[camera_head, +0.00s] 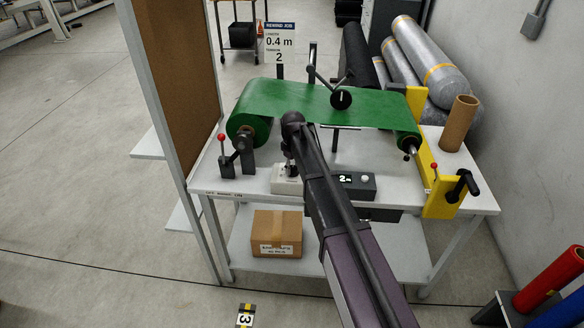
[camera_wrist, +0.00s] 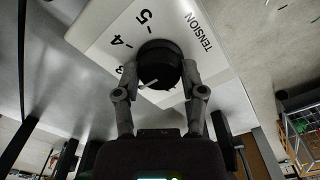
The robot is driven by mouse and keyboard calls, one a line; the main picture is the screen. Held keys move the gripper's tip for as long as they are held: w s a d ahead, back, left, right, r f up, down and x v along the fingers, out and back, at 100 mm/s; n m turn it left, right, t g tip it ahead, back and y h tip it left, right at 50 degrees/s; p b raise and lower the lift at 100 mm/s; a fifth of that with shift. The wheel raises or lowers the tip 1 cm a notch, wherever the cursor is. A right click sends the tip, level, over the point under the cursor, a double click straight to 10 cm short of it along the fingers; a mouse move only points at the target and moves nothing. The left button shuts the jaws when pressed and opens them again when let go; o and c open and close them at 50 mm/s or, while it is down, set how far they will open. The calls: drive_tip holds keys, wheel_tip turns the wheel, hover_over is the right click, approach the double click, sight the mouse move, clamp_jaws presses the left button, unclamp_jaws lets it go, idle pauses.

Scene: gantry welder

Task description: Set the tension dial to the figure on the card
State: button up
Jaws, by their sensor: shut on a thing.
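The job card (camera_head: 280,45) stands behind the bench and reads length 0.4 m, tension 2. The tension dial is a black knob (camera_wrist: 160,62) on a pale plate (camera_wrist: 88,38) marked TENSION, with 5, 4 and a partly covered 3 showing. A light line on the knob points to the lower left, just below the 3; the marks beyond are hidden by my finger. My gripper (camera_wrist: 160,80) is shut on the knob, one finger on each side. In the head view, the dial's pale box (camera_head: 285,187) is partly covered by my arm.
A green web (camera_head: 290,100) runs between two rollers on the white bench (camera_head: 212,180). A grey box with a lit display (camera_head: 346,179) stands right of the dial box. A red-knobbed lever (camera_head: 222,150) is at left, a yellow bracket (camera_head: 440,196) with a crank at right.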

drive_tip(key=n, duration=0.4)
drive_tip(key=shift+n, duration=0.4)
drive_tip(key=o, duration=1.1)
drive_tip(key=shift+o, duration=0.2)
